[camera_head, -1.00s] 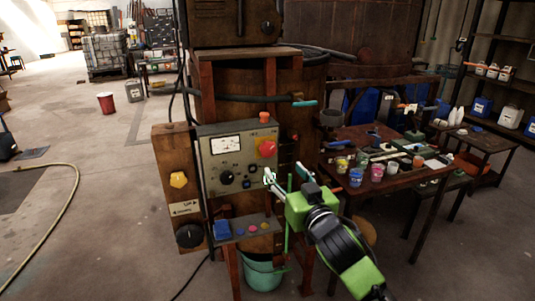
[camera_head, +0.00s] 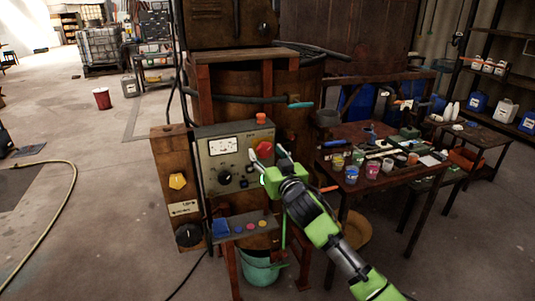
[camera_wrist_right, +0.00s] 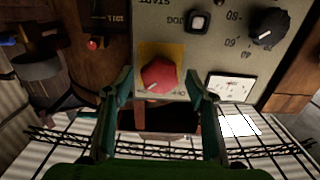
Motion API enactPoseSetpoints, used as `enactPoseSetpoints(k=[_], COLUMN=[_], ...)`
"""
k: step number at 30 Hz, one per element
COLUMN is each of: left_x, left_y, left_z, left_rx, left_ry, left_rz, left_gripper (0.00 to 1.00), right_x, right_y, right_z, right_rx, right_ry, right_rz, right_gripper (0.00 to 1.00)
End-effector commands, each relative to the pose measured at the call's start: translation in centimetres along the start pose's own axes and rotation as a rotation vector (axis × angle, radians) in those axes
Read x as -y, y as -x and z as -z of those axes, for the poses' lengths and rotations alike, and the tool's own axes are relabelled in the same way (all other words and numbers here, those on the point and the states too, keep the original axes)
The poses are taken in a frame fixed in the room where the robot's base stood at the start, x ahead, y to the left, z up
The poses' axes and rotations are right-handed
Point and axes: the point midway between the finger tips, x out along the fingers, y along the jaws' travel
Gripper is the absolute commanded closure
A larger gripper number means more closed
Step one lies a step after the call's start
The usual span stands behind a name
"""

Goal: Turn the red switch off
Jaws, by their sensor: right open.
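The red switch (camera_head: 264,150) is a red knob on a yellow plate, on the front of a grey control panel (camera_head: 226,178). In the right wrist view the red switch (camera_wrist_right: 158,76) appears between my fingertips, ahead of them. My right gripper (camera_head: 266,155) is open in front of the panel, with its fingers pointing at the switch and partly covering it. In the wrist view the right gripper (camera_wrist_right: 159,82) has one finger on each side of the knob. I cannot tell whether the fingers touch it. My left gripper is not in view.
The panel also carries a white meter (camera_head: 224,146) and a black dial (camera_head: 225,177). A small shelf with coloured buttons (camera_head: 251,227) sits below. A cluttered table (camera_head: 337,186) stands at the right.

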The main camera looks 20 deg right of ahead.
Motion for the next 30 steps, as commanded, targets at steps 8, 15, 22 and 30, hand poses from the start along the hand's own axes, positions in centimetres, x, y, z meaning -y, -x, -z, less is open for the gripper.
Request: enactPoseSetpoints(k=[8, 15, 22, 30], left_x=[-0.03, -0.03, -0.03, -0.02], left_y=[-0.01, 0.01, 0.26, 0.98], left_z=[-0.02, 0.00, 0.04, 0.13], left_rx=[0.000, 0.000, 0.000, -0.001], left_ry=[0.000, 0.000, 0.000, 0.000], left_rz=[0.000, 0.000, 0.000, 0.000], left_gripper=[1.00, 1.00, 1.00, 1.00], right_x=[0.00, 0.00, -0.02, -0.07], right_y=[0.02, 0.03, 0.02, 0.00], right_z=[-0.02, -0.02, 0.03, 0.11], right_rx=[0.000, 0.000, 0.001, 0.001], right_ry=[0.000, 0.002, 0.054, 0.236], right_rz=[0.000, 0.000, 0.000, -0.001], right_gripper=[0.78, 0.87, 0.87, 0.87])
